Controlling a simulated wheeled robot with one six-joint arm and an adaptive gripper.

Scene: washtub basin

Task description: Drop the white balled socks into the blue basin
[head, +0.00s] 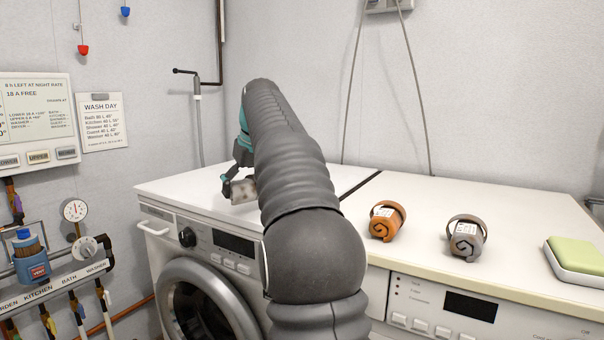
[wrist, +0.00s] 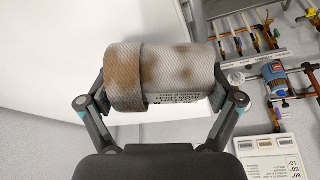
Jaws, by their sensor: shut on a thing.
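A printed label shows on the roll in the wrist view. The blue basin is not in view.
Orange rolled socks (head: 385,221) and grey rolled socks (head: 466,238) sit on the right machine's top (head: 420,200).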

